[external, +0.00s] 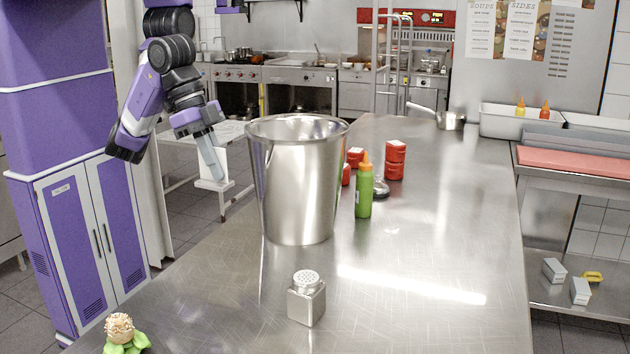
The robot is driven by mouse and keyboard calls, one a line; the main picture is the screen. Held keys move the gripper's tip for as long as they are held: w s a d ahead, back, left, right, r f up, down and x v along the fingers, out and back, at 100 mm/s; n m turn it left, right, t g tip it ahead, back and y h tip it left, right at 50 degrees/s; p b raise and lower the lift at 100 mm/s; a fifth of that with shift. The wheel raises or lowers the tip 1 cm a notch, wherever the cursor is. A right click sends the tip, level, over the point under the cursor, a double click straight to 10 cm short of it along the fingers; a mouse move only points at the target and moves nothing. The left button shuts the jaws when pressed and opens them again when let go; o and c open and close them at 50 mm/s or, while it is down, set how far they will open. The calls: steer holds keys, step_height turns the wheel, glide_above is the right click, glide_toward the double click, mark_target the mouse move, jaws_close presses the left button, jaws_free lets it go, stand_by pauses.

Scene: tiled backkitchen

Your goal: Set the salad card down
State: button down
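My gripper (214,176) points down at the left, beside the tall steel pot (300,185). A white upright piece with a flat foot, which looks like the salad card (226,162), is at my fingers. A finger lies across its face, and my gripper appears shut on it. It seems to hang in the air near the left edge of the steel counter (430,250). Its print cannot be read, and my finger hides part of it.
On the counter are a steel shaker (307,298), a green bottle (364,191), red containers (395,160), a saucepan (450,120) and a leafy item (122,335). Menu sheets (523,30) hang at the back. The counter's front left and right are mostly clear.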

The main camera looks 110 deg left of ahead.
steer(key=shift+s+a+f, duration=0.15)
steer(key=shift+s+a, duration=0.05)
steer(key=shift+s, duration=0.3)
steer(key=shift+s+a+f, duration=0.1)
steer(key=shift+s+a, duration=0.1)
steer(key=shift+s, duration=0.25)
steer(key=shift+s+a+f, duration=0.1)
steer(key=shift+f, duration=0.1)
step_height(320, 180, down, 15)
steer(key=b, duration=0.5)
steer(key=shift+f+b, duration=0.3)
steer(key=shift+f, duration=2.05)
steer(key=shift+f, duration=0.2)
steer(key=c, duration=1.6)
jaws_free()
steer(key=shift+c, duration=0.2)
